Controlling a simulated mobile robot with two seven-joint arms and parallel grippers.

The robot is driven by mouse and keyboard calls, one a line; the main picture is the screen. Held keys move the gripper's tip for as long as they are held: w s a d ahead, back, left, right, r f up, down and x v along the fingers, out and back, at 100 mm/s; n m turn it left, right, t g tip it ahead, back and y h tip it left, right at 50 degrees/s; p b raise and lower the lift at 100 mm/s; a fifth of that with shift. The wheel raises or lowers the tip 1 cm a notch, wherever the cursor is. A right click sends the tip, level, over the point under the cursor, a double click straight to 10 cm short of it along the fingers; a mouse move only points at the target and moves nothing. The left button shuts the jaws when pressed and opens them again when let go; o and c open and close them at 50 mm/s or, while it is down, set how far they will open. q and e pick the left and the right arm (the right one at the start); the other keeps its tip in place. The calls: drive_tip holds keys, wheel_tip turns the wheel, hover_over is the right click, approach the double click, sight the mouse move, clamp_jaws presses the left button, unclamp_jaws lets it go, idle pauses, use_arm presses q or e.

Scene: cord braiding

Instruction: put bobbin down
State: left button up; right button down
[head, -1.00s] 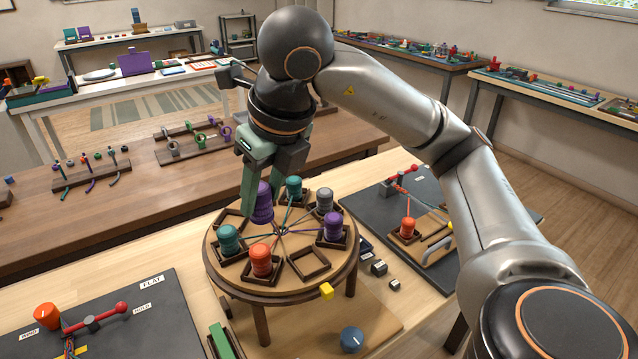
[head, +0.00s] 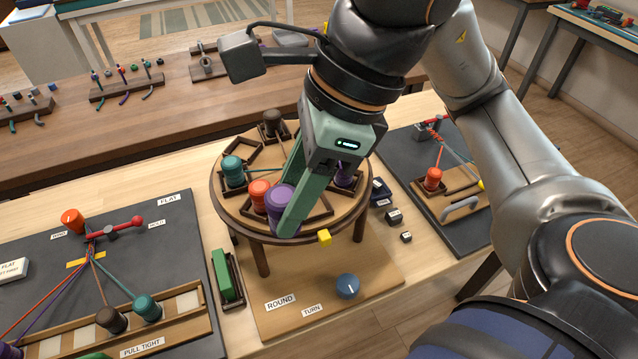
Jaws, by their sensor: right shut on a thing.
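My right gripper (head: 287,212) is shut on a purple bobbin (head: 279,203) at the near side of the round stand (head: 222,202). The bobbin is roughly upright. I cannot tell whether its base touches the stand. An orange bobbin (head: 259,194) sits close behind it on the left, and a teal bobbin (head: 233,171) farther left. A dark brown bobbin (head: 272,123) sits at the back in a square holder. Another purple bobbin (head: 344,174) is partly hidden behind the gripper on the right. The gripper hides the stand's middle. My left gripper is not in view.
A blue knob (head: 347,286) sits on the board below. A dark flat-braiding board (head: 180,232) lies on the left, another dark board (head: 462,222) on the right. An empty square holder (head: 242,150) is at the stand's back left.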

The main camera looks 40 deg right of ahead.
drive_tip(key=w+d+f+b, duration=0.1)
drive_tip(key=w+d+f, duration=0.7)
drive_tip(key=d+f, duration=0.1)
drive_tip(key=shift+w+d, duration=0.1)
drive_tip(key=shift+w, duration=0.25)
drive_tip(key=shift+w+d+f+b, duration=0.1)
drive_tip(key=shift+f+b, duration=0.1)
drive_tip(key=shift+f, duration=0.75)
drive_tip(key=shift+w+d+f+b, duration=0.1)
drive_tip(key=shift+f+b, duration=0.1)
drive_tip(key=shift+f, duration=0.7)
drive_tip(key=shift+f+b, duration=0.35)
drive_tip(key=shift+b, duration=0.05)
drive_tip(key=shift+c, duration=2.2)
unclamp_jaws()
drive_tip(key=shift+r, duration=0.1)
